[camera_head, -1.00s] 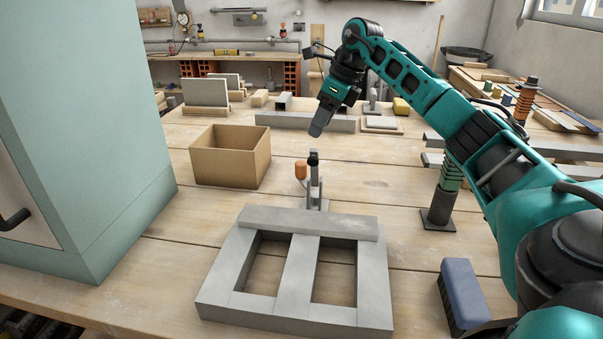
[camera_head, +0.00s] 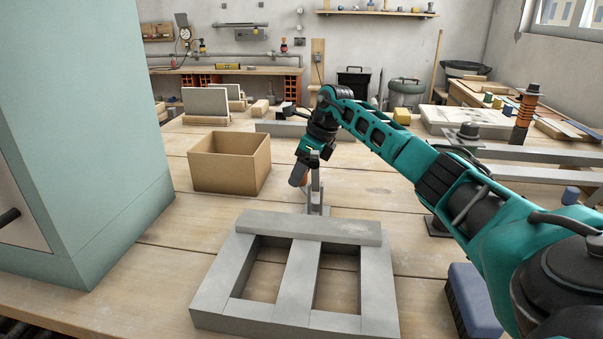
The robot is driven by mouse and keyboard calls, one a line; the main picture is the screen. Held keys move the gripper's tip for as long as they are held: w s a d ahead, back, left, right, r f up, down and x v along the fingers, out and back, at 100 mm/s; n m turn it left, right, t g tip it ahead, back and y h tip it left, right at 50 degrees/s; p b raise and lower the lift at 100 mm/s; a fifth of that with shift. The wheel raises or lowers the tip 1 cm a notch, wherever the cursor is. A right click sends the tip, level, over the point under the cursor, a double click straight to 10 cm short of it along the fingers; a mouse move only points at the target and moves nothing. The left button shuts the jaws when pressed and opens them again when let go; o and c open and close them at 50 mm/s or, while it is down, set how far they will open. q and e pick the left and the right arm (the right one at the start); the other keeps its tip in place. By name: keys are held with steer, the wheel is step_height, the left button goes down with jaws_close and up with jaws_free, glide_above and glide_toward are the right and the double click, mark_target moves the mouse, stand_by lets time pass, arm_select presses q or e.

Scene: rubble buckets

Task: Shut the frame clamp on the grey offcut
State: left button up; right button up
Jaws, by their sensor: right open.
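The grey offcut (camera_head: 308,227) lies across the far bar of the grey frame (camera_head: 298,275), which has two openings and rests on the bench. The frame clamp (camera_head: 317,194) stands upright just behind the offcut, its metal part rising in the middle. My right gripper (camera_head: 301,174) points down at the clamp, its tip at the left of the clamp's upright part. My left gripper is not in view.
An open cardboard box (camera_head: 230,163) stands left of the clamp. A tall pale green cabinet (camera_head: 85,130) blocks the left side. A blue brush-like block (camera_head: 472,300) lies right of the frame. Bare bench shows between box and frame.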

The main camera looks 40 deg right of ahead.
steer(key=shift+c, duration=0.4)
jaws_close()
stand_by(0.4)
